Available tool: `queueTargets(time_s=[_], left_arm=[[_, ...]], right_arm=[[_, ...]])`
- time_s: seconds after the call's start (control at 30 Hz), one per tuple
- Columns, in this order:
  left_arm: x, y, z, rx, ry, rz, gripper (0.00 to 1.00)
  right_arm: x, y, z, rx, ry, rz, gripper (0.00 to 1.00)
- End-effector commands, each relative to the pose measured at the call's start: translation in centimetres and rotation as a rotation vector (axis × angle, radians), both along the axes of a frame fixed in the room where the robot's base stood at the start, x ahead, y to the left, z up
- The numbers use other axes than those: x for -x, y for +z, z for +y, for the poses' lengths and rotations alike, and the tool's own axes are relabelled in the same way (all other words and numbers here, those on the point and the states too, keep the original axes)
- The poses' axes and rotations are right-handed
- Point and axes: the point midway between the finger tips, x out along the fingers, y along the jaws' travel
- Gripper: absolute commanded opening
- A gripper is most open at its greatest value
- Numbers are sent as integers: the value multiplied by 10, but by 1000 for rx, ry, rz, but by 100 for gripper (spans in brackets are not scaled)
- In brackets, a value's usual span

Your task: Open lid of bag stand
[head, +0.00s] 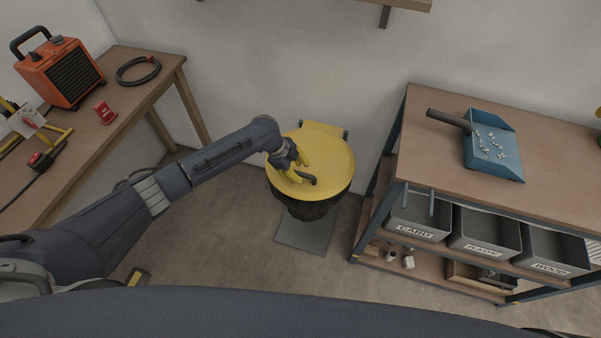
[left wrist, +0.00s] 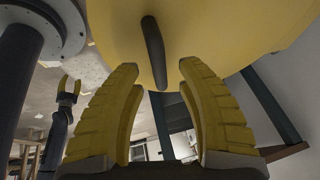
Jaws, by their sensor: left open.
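The bag stand has a round yellow lid (head: 335,155) lying closed over a black bag (head: 312,208). A dark bar handle (head: 307,179) sits on the lid; it also shows in the left wrist view (left wrist: 153,50). My left gripper (head: 297,169) is at the lid, close to the handle. In the left wrist view its yellow fingers (left wrist: 160,70) are open, with the handle's end in the gap between the tips. I see no contact. Another gripper (left wrist: 69,88), apparently my right, shows small at the left of that view; its jaw state is unclear.
A bench at left (head: 128,92) holds an orange heater (head: 62,70) and a coiled cable (head: 138,70). A workbench at right (head: 440,160) holds a blue dustpan (head: 492,150), with grey labelled bins (head: 420,216) below. A wall stands close behind the stand. The floor in front is clear.

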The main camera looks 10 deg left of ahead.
Motion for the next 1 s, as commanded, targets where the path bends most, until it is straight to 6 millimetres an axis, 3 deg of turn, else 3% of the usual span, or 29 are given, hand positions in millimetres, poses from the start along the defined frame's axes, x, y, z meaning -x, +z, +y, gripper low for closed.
queueTargets(time_s=[0.2, 0.6, 0.93, 1.0], left_arm=[[-1, -12, -6, 0, 0, 0, 38], [-1, -14, -6, 0, 0, 0, 39], [-1, -14, -6, -1, 0, 0, 1], [-1, -14, -6, -1, 0, 0, 0]], right_arm=[[0, 0, 0, 0, 0, 1, 44], [0, 0, -1, 0, 0, 1, 44], [0, 0, -1, 1, 0, 1, 44], [0, 0, -1, 1, 1, 1, 44]])
